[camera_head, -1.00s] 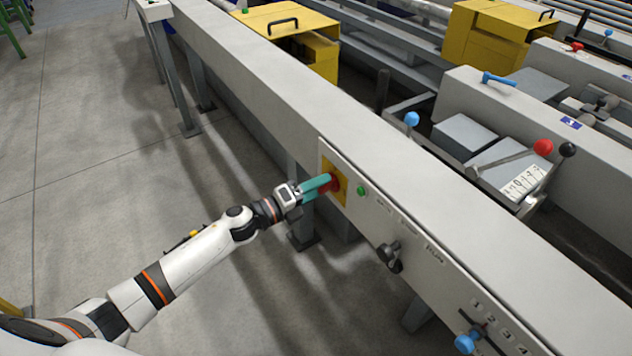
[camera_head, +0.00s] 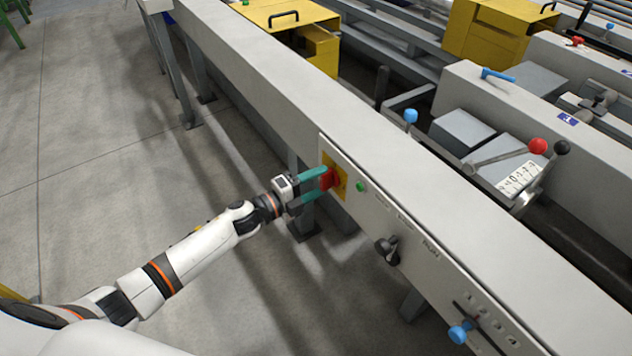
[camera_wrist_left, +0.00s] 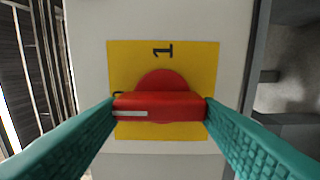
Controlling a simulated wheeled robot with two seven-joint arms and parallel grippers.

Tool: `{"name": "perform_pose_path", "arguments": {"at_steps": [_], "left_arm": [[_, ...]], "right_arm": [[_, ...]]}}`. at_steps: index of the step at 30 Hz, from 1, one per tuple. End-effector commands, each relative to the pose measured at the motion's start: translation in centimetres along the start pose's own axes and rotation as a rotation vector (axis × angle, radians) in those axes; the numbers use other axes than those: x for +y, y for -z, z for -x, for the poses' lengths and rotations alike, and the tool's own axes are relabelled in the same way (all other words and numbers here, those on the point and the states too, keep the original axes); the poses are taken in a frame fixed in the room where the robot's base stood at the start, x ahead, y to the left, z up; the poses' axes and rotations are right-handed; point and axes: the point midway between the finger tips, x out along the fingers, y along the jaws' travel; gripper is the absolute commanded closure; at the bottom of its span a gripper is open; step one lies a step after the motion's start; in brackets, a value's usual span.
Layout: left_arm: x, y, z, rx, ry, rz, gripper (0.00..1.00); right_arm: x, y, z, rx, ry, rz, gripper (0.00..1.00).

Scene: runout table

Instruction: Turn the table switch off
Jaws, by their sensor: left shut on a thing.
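The table switch is a red rotary knob (camera_head: 328,179) on a yellow plate (camera_head: 341,184), on the front panel of the long grey table. My left gripper (camera_head: 324,185) is shut on the knob, with one teal finger above it and one below. In the left wrist view the knob's red bar (camera_wrist_left: 160,107) lies level between the two fingertips. Its white line is on the left half, pointing left. A sideways "1" (camera_wrist_left: 163,51) shows at the top of the yellow plate (camera_wrist_left: 201,60). Another mark at the left is mostly hidden by the finger.
A green button (camera_head: 362,187), a black knob (camera_head: 388,249) and a blue-knobbed lever (camera_head: 460,332) sit further right on the grey table's panel (camera_head: 420,262). Floor left of the table is clear. Yellow housings stand behind.

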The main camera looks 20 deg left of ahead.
Motion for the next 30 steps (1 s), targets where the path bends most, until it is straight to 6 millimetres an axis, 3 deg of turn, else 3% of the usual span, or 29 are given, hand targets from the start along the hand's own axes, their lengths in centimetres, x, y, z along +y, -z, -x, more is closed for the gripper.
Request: {"name": "perform_pose_path", "arguments": {"at_steps": [5, 6, 10, 20, 23, 30], "left_arm": [[0.0, 0.1, 0.0, 0.003, 0.0, 0.004, 0.65], [0.0, 0.1, 0.0, 0.003, 0.0, 0.005, 0.39], [0.0, 0.1, 0.0, 0.002, 0.0, 0.003, 0.2], [0.0, 0.0, 0.4, 0.001, 0.001, 0.001, 0.2], [-0.1, 0.0, 1.6, 0.001, 0.003, 0.001, 0.2], [-0.2, 0.0, 6.6, 0.002, 0.005, 0.003, 0.2]], "right_arm": [[0.0, 0.0, 0.0, 0.0, 0.0, 0.0, 0.2], [0.0, 0.0, 0.0, -0.001, 0.0, 0.001, 0.2], [0.0, -0.1, 0.0, -0.001, 0.0, 0.001, 0.2], [0.0, -0.1, 0.0, -0.001, 0.0, 0.001, 0.2], [0.0, -0.1, 0.1, -0.001, 0.0, 0.001, 0.2], [0.0, 0.4, -0.1, 0.007, 0.0, 0.0, 0.2]]}}
